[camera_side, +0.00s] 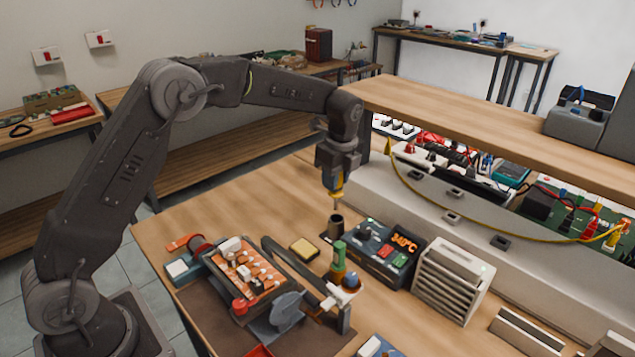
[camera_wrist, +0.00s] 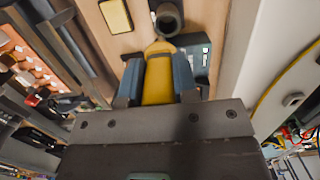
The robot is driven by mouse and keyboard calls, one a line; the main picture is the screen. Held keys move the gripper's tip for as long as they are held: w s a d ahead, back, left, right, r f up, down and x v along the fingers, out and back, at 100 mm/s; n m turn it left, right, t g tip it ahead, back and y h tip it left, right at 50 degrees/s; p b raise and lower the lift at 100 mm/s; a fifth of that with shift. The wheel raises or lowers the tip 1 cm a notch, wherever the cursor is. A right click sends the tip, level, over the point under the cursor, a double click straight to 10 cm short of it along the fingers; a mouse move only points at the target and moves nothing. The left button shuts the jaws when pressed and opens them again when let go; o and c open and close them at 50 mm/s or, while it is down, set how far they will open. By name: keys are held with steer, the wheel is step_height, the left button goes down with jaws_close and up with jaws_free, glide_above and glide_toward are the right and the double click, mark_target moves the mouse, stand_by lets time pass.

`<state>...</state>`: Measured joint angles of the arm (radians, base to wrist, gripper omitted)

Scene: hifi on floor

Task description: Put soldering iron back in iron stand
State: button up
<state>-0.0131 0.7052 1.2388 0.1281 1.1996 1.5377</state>
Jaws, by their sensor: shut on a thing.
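My gripper (camera_side: 337,177) is shut on the yellow handle of the soldering iron (camera_side: 338,189), which points tip down. In the wrist view the yellow handle (camera_wrist: 158,82) lies between the two blue-grey fingers of my gripper (camera_wrist: 158,76). The iron stand (camera_side: 335,227) is a dark upright cylinder on the table, just below the iron in the side view. In the wrist view its round open mouth (camera_wrist: 167,18) shows beyond the end of the handle. The iron's tip looks just above the stand's mouth; I cannot tell whether it has entered it.
A soldering station (camera_side: 382,252) with a lit display stands right of the iron stand. A yellow sponge (camera_side: 304,249) lies in front of it. A circuit board in a holder (camera_side: 247,268) and green-capped bottle (camera_side: 338,262) stand nearer. A shelf (camera_side: 480,115) runs behind.

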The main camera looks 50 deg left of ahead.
steer(key=shift+w+a+f, duration=0.15)
steer(key=shift+w+f, duration=0.15)
steer(key=shift+w, duration=0.2)
step_height(320, 180, down, 7)
stand_by(0.5)
steer(key=o, duration=1.5)
steer(key=shift+r, duration=0.15)
steer(key=shift+r, duration=3.45)
